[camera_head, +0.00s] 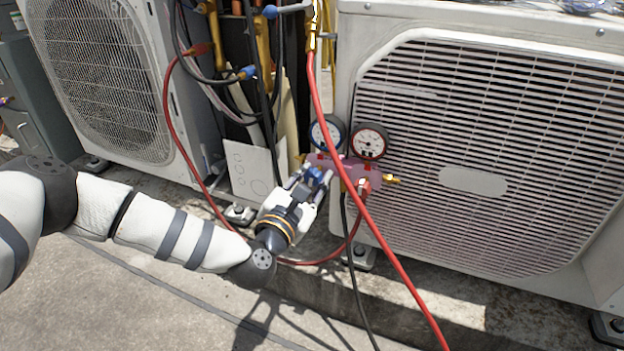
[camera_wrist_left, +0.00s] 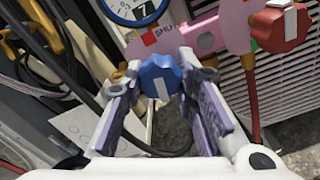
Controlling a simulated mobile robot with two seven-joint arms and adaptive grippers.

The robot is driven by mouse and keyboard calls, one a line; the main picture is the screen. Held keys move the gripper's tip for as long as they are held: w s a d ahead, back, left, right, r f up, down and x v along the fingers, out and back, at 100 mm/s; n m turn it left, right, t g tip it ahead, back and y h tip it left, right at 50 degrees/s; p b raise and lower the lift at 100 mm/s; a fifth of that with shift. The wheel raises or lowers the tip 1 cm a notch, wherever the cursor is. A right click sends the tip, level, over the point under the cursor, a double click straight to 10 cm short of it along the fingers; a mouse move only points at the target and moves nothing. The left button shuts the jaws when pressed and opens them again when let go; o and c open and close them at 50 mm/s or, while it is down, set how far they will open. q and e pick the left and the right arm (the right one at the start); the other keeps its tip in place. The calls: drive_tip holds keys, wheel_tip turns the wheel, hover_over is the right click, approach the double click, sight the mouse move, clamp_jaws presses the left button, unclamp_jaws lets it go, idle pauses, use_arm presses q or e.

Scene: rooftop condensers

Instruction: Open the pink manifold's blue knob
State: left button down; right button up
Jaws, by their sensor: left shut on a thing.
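The pink manifold (camera_head: 352,170) hangs in front of the right condenser, with a blue-rimmed gauge (camera_head: 327,133) and a red-rimmed gauge (camera_head: 369,141) on top. Its blue knob (camera_head: 316,174) is at the left end. The wrist view shows the blue knob (camera_wrist_left: 160,76) between the fingertips, with a white mark running down its face. My left gripper (camera_wrist_left: 158,84) is shut on the blue knob, fingers on either side. The red knob (camera_wrist_left: 280,27) is to the right, apart from the gripper; it also shows in the head view (camera_head: 364,187). My right gripper is not in view.
A red hose (camera_head: 331,130) runs down in front of the manifold to the lower right. A black hose (camera_head: 354,270) hangs below. The right condenser (camera_head: 480,150) stands close behind, the left condenser (camera_head: 105,75) further left. The concrete floor (camera_head: 130,310) in front is clear.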

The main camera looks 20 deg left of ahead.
use_arm(q)
drive_tip(key=c, duration=1.3)
unclamp_jaws()
drive_tip(key=s, duration=1.2)
drive_tip(key=shift+a, duration=0.2)
drive_tip(key=shift+r, duration=0.15)
